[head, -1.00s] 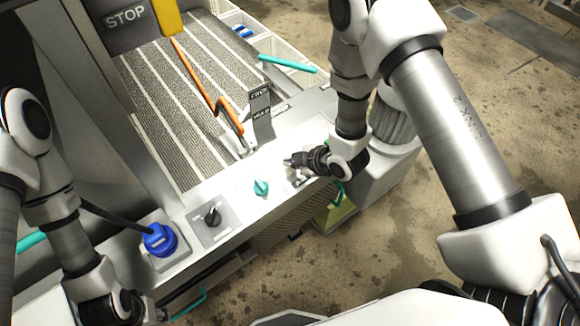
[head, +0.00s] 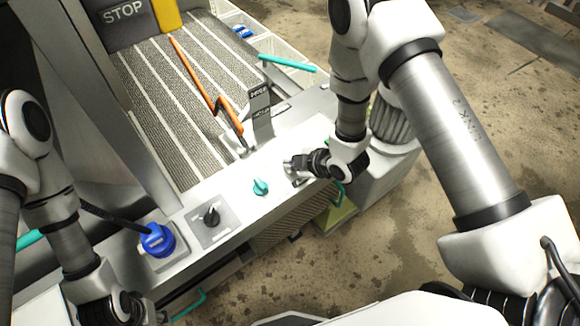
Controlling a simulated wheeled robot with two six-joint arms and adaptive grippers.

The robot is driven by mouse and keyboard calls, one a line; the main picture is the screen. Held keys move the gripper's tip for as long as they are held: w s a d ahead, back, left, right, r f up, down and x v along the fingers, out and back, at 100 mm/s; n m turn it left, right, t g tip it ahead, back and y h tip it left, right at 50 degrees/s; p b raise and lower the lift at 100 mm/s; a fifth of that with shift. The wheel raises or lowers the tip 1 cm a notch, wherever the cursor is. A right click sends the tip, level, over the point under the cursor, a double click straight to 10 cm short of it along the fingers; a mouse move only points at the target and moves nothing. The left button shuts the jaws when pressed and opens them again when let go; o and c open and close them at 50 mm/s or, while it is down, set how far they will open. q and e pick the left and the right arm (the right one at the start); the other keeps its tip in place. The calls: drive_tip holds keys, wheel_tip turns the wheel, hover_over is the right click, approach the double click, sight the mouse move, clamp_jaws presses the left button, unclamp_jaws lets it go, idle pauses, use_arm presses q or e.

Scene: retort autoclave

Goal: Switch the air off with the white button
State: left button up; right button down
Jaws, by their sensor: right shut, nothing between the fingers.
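My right gripper (head: 292,163) is shut and empty, its tips low over the right part of the light metal panel (head: 226,188). Under and beside the tips is a small fitting (head: 296,179), mostly covered by the gripper. I cannot make out a white button there, nor whether the tips touch the panel. My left gripper (head: 152,312) is at the bottom left edge, below the panel, and its fingers are too unclear to read.
Along the panel sit a teal knob (head: 260,187), a black knob (head: 211,215) and a blue plug (head: 158,240) with a cable. An orange lever (head: 229,115) and a dark upright label plate (head: 260,108) stand behind. Brown floor lies in front.

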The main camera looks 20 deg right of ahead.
drive_tip(key=shift+f, duration=0.3)
drive_tip(key=shift+r, duration=0.15)
idle(0.3)
drive_tip(key=shift+r+p, duration=0.5)
drive_tip(key=shift+r, duration=0.35)
wheel_tip(320, 180, up, 5)
drive_tip(key=p, duration=0.3)
drive_tip(key=shift+p, duration=0.35)
